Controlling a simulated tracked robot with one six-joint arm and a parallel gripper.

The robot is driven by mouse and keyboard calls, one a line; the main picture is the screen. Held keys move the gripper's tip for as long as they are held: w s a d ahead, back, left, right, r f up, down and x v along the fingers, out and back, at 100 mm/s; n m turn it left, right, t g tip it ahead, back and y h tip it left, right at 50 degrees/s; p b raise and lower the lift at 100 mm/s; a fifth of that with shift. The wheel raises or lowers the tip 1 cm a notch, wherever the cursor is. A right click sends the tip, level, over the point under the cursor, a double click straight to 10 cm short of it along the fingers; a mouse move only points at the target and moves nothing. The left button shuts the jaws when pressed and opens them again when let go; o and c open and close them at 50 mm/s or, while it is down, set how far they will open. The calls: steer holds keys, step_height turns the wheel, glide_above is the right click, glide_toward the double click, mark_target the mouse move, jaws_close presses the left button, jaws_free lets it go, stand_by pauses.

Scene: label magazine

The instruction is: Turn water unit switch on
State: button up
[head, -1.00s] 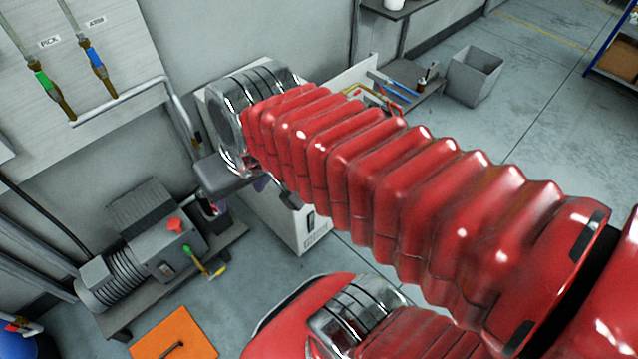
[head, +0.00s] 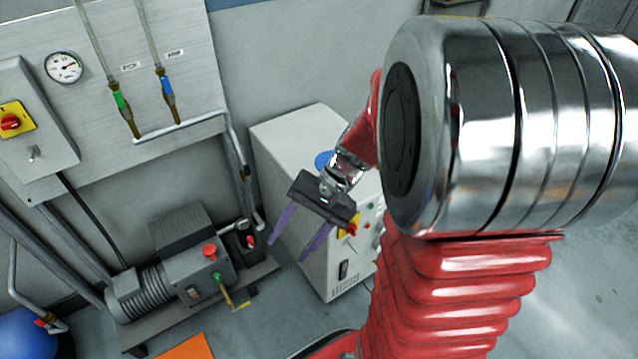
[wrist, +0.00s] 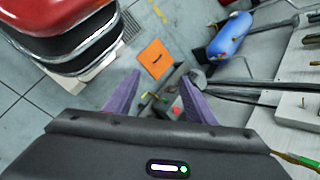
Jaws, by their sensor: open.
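A white floor cabinet (head: 297,140), which I take to be the water unit, stands against the wall in the head view. Its front has a yellow plate with a red rotary knob (head: 350,231), partly behind my gripper, and a dark rocker switch (head: 343,270) lower down. Small text makes the labels unreadable, and I cannot tell the switch positions. In the wrist view, the open fingers (wrist: 161,75) hold nothing.
A grey pump (head: 180,270) with a red button sits on a low bench left of the cabinet. An orange mat (head: 186,348) lies on the floor, also seen in the wrist view (wrist: 155,59). A wall panel (head: 160,60) with pipes and a gauge (head: 64,67) is at left.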

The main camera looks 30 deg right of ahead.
steer(key=w+d+f+m+t+y, duration=0.4)
steer(key=d+f+m, duration=0.2)
steer(key=d+f, duration=0.1)
steer(key=m+t+h, duration=1.1)
steer(key=m+t, duration=0.2)
steer(key=m, duration=0.8)
glide_toward(356, 232)
steer(key=s, duration=0.4)
steer(key=shift+s+d+f, duration=0.15)
steer(key=shift+f, duration=0.1)
steer(key=shift+n, duration=0.3)
steer(key=shift+w+a, duration=0.2)
steer(key=shift+w, duration=6.75)
steer(key=shift+c, duration=0.6)
